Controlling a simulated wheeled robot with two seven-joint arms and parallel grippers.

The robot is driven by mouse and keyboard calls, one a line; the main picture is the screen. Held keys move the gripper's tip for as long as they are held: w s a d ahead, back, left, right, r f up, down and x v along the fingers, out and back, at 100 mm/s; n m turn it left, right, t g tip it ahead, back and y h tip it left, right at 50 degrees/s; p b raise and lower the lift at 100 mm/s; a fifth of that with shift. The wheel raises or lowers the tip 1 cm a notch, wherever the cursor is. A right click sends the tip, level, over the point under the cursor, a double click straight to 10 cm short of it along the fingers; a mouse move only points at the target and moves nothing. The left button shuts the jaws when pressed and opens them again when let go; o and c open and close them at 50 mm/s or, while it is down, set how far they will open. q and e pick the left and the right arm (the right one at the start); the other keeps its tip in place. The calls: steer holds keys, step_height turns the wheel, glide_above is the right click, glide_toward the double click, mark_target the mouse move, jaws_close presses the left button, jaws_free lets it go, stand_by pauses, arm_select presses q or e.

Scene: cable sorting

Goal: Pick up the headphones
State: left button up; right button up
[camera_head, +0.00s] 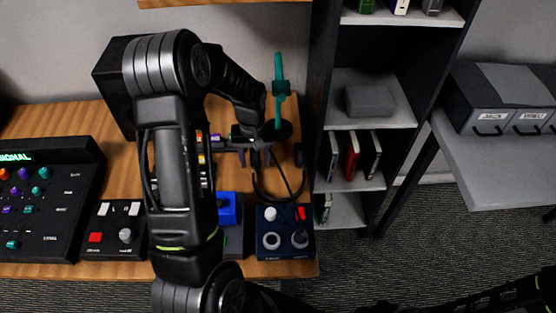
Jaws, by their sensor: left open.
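The headphones (279,200) are dark and thin-banded. Their curved band shows on the wooden desk beside the foot of a teal stand (280,90), near the desk's right edge. My left gripper (261,158) is over the far end of the headphones, with its fingers apart and pointing down. The gripper and the dark stand foot hide part of the headphones, and I cannot tell whether the fingers touch them. My right arm (537,283) shows only at the bottom right; its gripper does not show clearly.
A control box (286,244) with knobs and a blue item (229,208) lie at the desk's front. A mixer (45,205) and a small button panel (115,237) are at left. A dark shelf (319,95) stands just right of the desk. A grey table (490,170) is farther right.

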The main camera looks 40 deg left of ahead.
arm_select(q)
step_height(320, 180, down, 2)
steer(key=shift+c, duration=0.5)
jaws_close()
stand_by(0.6)
